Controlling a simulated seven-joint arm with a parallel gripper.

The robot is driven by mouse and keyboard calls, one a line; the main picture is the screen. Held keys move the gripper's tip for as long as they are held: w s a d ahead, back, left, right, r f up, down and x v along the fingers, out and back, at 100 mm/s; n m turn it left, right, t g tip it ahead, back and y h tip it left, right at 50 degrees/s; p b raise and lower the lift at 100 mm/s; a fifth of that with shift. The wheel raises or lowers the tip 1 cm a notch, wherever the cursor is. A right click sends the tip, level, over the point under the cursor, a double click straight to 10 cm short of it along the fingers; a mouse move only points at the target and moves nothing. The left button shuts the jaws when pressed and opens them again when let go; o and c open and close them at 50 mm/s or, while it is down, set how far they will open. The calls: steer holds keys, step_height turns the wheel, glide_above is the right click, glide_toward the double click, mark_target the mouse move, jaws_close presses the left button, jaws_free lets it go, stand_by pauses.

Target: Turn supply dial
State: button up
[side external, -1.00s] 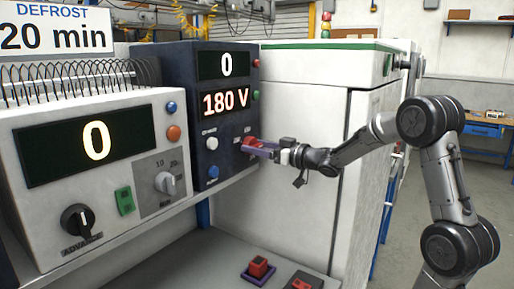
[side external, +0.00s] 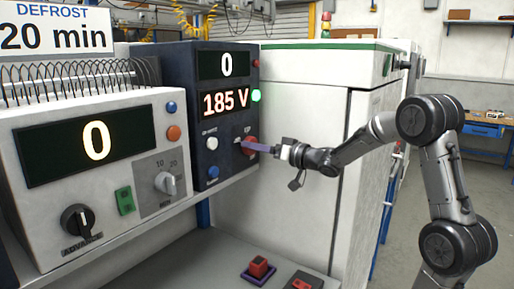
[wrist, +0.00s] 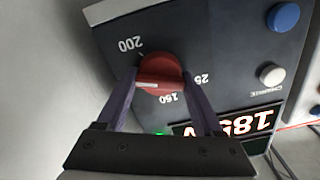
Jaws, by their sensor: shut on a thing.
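The supply dial is a red round knob (wrist: 160,73) on the front of the dark blue supply unit (side external: 180,75); it also shows in the side view (side external: 250,146). In the wrist view the numbers 200 and 160 stand around it, and a pale mark shows on its face. My gripper (wrist: 159,82) is shut on the dial, with one purple finger on each side. In the side view my gripper (side external: 252,147) reaches the dial from the right. The supply display (side external: 226,103) reads 185 V, and a green lamp (side external: 256,96) beside it glows.
A white unit (side external: 95,170) with a black dial (side external: 76,221) and a display reading 0 stands left. A blue button (wrist: 284,17) and a white button (wrist: 271,75) sit near the dial. A large white cabinet (side external: 290,150) stands right of the supply unit.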

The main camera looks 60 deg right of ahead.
steer(key=shift+m, duration=0.8)
steer(key=o, duration=1.4)
steer(key=shift+c, duration=0.2)
steer(key=shift+s, duration=0.1)
steer(key=s, duration=1.3)
steer(key=shift+s, duration=0.35)
